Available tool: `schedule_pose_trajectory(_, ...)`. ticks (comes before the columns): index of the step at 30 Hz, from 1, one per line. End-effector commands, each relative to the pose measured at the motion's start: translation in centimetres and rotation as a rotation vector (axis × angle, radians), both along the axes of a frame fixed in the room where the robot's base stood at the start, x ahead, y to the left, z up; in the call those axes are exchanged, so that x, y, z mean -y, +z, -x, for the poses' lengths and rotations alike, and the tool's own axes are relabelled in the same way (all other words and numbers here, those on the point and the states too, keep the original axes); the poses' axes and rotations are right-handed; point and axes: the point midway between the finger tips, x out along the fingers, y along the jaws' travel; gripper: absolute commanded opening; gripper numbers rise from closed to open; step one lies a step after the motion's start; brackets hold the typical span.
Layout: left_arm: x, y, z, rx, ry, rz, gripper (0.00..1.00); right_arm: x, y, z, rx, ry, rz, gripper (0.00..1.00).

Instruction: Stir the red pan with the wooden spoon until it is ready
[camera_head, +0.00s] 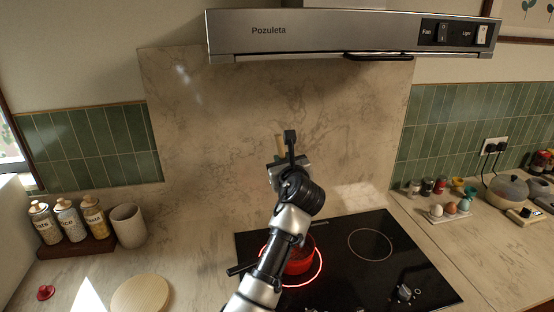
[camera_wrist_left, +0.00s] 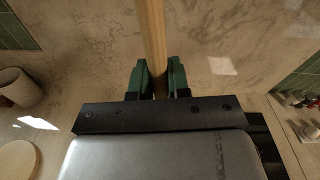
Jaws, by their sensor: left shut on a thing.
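The red pan (camera_head: 300,265) sits on a glowing ring of the black cooktop (camera_head: 350,278). My arm covers much of it, and its dark handle (camera_head: 241,269) points left. My left gripper (camera_head: 286,160) is raised above and behind the pan, in front of the stone backsplash. In the left wrist view its green fingers (camera_wrist_left: 161,80) are shut on a wooden shaft, the wooden spoon (camera_wrist_left: 154,35). A bit of the spoon (camera_head: 280,143) shows beside the gripper in the head view. The spoon's lower end and the pan's contents are hidden. My right gripper is not in view.
A range hood (camera_head: 350,38) hangs above. Labelled jars (camera_head: 68,222), a beige cup (camera_head: 128,226) and a round board (camera_head: 140,294) stand left of the cooktop. Eggs (camera_head: 450,207) and a lidded pot (camera_head: 508,190) are at right. The right cooktop ring (camera_head: 370,245) is empty.

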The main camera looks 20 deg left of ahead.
Motion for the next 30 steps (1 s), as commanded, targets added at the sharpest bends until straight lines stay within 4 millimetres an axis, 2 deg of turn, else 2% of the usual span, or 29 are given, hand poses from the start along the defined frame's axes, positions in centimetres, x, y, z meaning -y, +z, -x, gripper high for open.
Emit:
schedule_pose_trajectory(8, -0.8, -3.1, 0.1, 0.001, 0.000, 0.000, 0.00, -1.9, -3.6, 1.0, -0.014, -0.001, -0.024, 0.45)
schedule_pose_trajectory(15, -1.5, -5.4, 0.1, 0.000, 0.000, 0.000, 0.00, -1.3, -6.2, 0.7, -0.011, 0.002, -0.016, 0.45)
schedule_pose_trajectory(17, -1.3, -5.8, 0.1, -0.001, 0.000, 0.000, 0.00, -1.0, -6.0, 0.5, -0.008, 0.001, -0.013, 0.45)
schedule_pose_trajectory(30, -0.3, -10.6, 0.0, -0.001, 0.000, -0.002, 0.00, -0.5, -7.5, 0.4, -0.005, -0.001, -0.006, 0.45)
